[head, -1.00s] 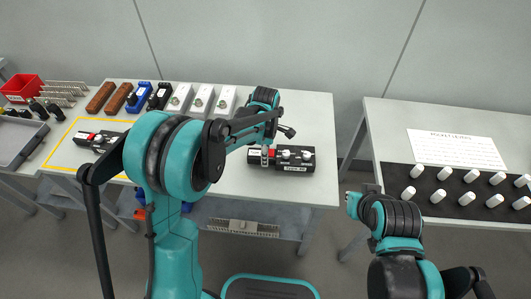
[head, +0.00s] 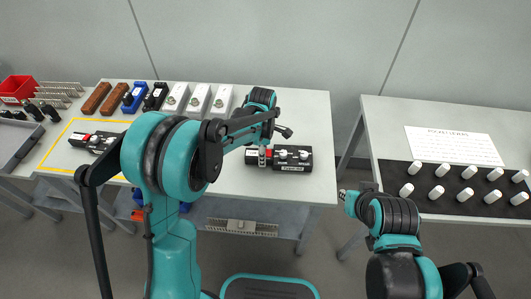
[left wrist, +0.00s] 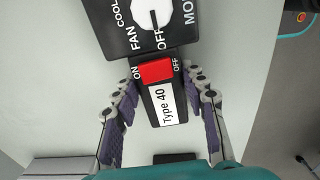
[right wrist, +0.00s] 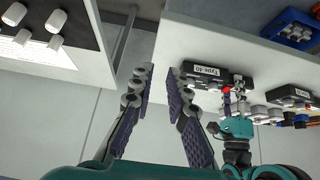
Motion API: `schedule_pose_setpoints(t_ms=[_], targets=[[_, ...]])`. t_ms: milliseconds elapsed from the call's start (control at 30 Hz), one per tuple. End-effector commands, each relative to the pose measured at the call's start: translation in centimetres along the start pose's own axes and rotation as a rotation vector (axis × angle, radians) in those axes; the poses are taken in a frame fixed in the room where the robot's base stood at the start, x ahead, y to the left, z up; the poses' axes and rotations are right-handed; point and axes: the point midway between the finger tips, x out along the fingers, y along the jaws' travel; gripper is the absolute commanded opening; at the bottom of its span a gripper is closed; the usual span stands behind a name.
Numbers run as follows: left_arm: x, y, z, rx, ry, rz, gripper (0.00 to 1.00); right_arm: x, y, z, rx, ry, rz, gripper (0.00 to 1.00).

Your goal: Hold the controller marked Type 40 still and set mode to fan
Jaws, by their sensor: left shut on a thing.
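The Type 40 controller (head: 292,158) is a black box with white knobs and a red switch, lying near the right end of the left table. My left gripper (head: 264,157) is at its left end, shut on it. In the left wrist view the fingers stand on both sides of the Type 40 label (left wrist: 168,105) and red switch (left wrist: 155,72). A white dial (left wrist: 150,15) with COOL, FAN and OFF marks is partly cut off; its line appears toward OFF. My right gripper (right wrist: 160,82) is open and empty, apart from the controller (right wrist: 205,71), in front of the gap between tables.
Another controller (head: 97,141) lies in a yellow outline. White switch boxes (head: 199,98), brown blocks (head: 97,97) and a red bin (head: 17,89) line the back. The right table has a black mat (head: 455,187) with several white cylinders and a printed sheet (head: 453,146).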

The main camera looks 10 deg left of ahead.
Motion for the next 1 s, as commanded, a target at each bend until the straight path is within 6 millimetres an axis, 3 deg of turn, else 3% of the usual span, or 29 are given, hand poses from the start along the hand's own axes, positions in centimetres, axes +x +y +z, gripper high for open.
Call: schedule_pose_setpoints(t_ms=[33, 67, 167, 467, 767, 1000], targets=[[0.0, 0.0, 0.0, 0.000, 0.000, 0.000, 0.05, -0.1, -0.1, -0.3, 0.005, -0.006, -0.002, 0.37], [0.0, 0.0, 0.0, 0.000, 0.000, 0.000, 0.05, -0.1, -0.2, -0.5, 0.010, -0.011, -0.005, 0.44], [0.0, 0.0, 0.0, 0.000, 0.000, 0.000, 0.05, -0.3, -0.6, -1.9, 0.043, -0.047, -0.017, 0.44], [0.0, 0.0, 0.0, 0.000, 0.000, 0.000, 0.05, -0.2, -3.4, -8.8, 0.219, -0.256, -0.060, 0.44], [0.0, 0.0, 0.0, 0.000, 0.000, 0.000, 0.05, 2.3, -7.0, -14.9, 0.391, -0.494, -0.064, 0.44], [0.0, 0.0, 0.0, 0.000, 0.000, 0.000, 0.05, 5.8, -10.2, -18.5, 0.507, -0.687, -0.033, 0.44]])
